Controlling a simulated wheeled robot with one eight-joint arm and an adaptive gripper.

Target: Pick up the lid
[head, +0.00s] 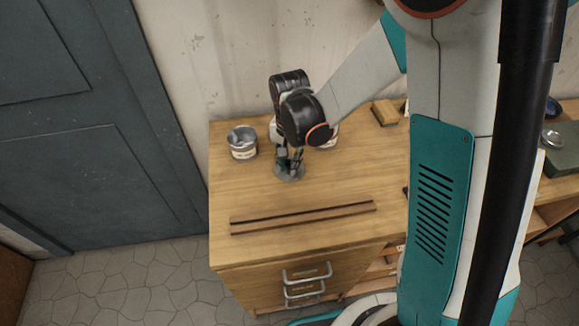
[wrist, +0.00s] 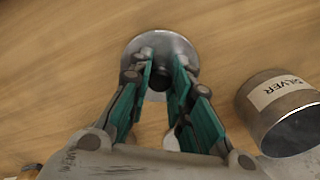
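The lid is a round grey metal disc lying flat on the wooden cabinet top; it shows in the wrist view (wrist: 161,38) at top centre and in the head view (head: 290,176) under my gripper. My gripper (head: 289,161) points down right over it. In the wrist view my gripper's two green-padded fingers (wrist: 165,75) stand apart, with their tips over the lid and a gap between them. The fingers cover part of the lid's middle, and I cannot tell whether they touch it.
An open metal can (head: 242,152) stands left of my gripper. A can labelled SILVER (wrist: 262,95) is close at the right in the wrist view. A long dark wooden strip (head: 303,217) lies near the front edge. A small wooden block (head: 385,112) lies at the back right.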

